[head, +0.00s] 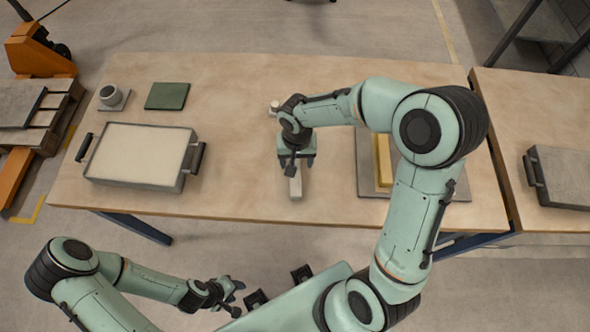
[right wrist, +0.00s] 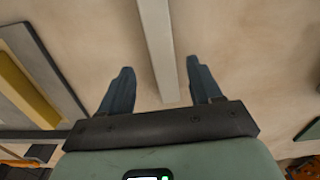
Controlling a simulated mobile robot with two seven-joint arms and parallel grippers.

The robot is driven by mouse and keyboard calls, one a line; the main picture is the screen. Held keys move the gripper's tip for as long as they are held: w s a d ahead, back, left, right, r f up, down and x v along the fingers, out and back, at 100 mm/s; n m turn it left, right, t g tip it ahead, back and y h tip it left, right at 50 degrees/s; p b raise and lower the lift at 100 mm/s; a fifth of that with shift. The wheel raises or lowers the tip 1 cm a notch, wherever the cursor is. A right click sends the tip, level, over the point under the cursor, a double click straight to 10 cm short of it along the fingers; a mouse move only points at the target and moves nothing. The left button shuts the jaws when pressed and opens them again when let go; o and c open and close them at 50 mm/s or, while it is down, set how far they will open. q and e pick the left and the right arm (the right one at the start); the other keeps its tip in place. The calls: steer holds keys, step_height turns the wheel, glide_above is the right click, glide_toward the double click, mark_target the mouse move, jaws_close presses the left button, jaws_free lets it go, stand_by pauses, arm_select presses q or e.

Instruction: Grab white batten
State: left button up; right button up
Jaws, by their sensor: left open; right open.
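The white batten (head: 296,187) lies on the wooden table under my right gripper. Its near end shows below the fingers in the head view, and my wrist hides its middle. What looks like its far end (head: 274,107) shows behind the wrist. In the right wrist view the batten (right wrist: 158,40) runs lengthwise between the fingers, with a gap on both sides. My right gripper (head: 300,167) is open above it; its fingers also show in the right wrist view (right wrist: 160,70). My left gripper (head: 232,293) is open and empty, off the table's front edge.
A sand-filled tray with handles (head: 187,172) stands at the left of the table. A grey board with a yellow block (head: 383,160) lies right of the batten. The table between tray and batten is clear.

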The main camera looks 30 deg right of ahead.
step_height(320, 180, down, 5)
steer(key=shift+w+a+r, duration=0.1)
steer(key=shift+a+r, duration=0.05)
steer(key=shift+c, duration=0.3)
steer(key=c, duration=1.1)
steer(key=shift+r, duration=0.15)
